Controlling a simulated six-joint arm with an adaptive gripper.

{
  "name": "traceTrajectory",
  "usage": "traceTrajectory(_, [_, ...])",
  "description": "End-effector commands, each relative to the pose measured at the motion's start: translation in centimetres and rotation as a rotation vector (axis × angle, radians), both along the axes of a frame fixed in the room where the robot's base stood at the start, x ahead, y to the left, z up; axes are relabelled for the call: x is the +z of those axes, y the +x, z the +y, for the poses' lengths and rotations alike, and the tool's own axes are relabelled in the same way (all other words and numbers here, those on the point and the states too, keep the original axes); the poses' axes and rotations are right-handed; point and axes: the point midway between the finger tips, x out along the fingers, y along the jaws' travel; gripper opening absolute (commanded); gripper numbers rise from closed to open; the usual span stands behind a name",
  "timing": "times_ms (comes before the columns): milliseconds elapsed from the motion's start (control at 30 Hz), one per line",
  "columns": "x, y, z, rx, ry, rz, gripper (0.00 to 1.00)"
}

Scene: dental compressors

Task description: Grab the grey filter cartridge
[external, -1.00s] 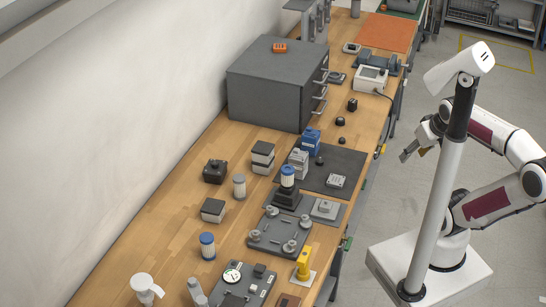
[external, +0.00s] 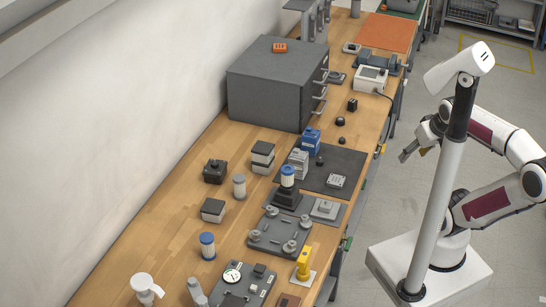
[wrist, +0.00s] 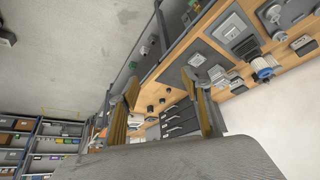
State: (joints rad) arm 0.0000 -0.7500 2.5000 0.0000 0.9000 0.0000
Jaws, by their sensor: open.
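The grey filter cartridge (external: 239,187) stands upright on the wooden bench, left of the dark mat, in the external view. I cannot pick it out for sure in the wrist view. My gripper (external: 407,154) is open and empty, out over the floor to the right of the bench and well apart from the cartridge. In the wrist view its two fingers are spread, with a gap between them (wrist: 166,106).
Near the cartridge are a black block (external: 215,171), stacked grey boxes (external: 263,157) and a low box (external: 213,210). Blue-topped cartridges stand on the bench (external: 207,247) and on a black stand (external: 288,177). A grey drawer cabinet (external: 270,85) stands behind.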

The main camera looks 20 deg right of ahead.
Motion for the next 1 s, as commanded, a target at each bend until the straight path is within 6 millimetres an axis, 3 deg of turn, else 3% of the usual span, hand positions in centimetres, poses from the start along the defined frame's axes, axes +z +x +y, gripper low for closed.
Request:
traceTrajectory(233, [0.1,0.4,0.3,0.008,0.006,-0.006,0.48])
traceTrajectory(367, [0.6,1.6,1.3,0.032,0.025,-0.026,0.48])
traceTrajectory(567, [2.2,5.5,4.5,0.098,0.088,-0.091,0.48])
traceTrajectory(1000, [6.5,15.9,14.6,0.218,0.263,-0.281,0.48])
